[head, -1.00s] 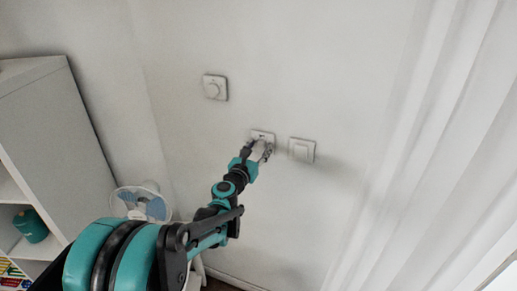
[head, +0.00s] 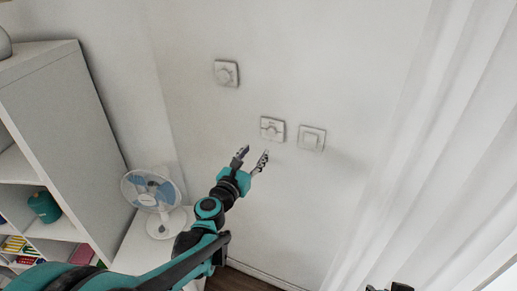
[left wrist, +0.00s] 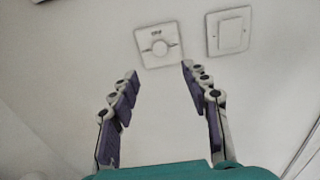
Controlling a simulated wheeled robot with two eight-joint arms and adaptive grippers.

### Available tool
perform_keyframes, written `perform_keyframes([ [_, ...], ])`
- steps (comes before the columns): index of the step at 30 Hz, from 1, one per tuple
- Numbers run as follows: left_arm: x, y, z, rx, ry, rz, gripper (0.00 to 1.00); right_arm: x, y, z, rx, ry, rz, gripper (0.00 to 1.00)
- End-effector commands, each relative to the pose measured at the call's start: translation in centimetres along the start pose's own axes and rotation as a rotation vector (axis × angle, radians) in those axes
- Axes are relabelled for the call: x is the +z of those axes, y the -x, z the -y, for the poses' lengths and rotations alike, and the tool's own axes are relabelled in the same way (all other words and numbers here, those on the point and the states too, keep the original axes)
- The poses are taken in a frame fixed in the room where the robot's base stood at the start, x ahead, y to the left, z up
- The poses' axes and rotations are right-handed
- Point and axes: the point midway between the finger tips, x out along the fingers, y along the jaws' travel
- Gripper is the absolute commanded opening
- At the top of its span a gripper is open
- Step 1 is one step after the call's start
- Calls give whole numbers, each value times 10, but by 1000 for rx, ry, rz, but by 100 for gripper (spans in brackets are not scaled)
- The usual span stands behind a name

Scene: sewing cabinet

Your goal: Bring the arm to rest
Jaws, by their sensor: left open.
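My left gripper (head: 252,160) is open and empty in front of the white wall, a little below the middle wall plate (head: 272,129). In the left wrist view its two spread fingers (left wrist: 160,88) have nothing between them but bare wall. The middle plate, with a round part at its centre, shows beyond the fingertips in the left wrist view (left wrist: 158,45), apart from them. A small dark part (head: 402,287) at the bottom edge of the head view may be my right arm; its gripper cannot be made out.
A dial plate (head: 227,73) is up to the left and a flat switch (head: 311,139) to the right. A desk fan (head: 153,191) stands on a white surface beside a white shelf (head: 60,100). A white curtain (head: 430,130) hangs at right. The wall between is clear.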

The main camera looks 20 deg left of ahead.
Motion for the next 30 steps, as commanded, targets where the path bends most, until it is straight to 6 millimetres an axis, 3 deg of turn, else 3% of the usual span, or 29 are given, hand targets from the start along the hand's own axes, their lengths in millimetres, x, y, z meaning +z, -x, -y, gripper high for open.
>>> perform_keyframes([
  [14,0,2,1,-3,-7,-1,47,0,0,0,0,0,0,26],
  [17,0,7,13,-34,-111,-17,47,0,0,0,0,0,0,26],
  [20,-3,22,42,-124,-405,-58,47,1,-2,0,0,0,0,26],
  [25,-39,80,102,-424,-1229,-139,47,3,-5,0,0,0,0,26],
  [27,-62,111,113,-582,-1580,-158,47,4,-6,0,0,0,0,26],
  [30,-95,158,113,-826,-2027,-169,47,5,-7,0,0,0,0,26],
])
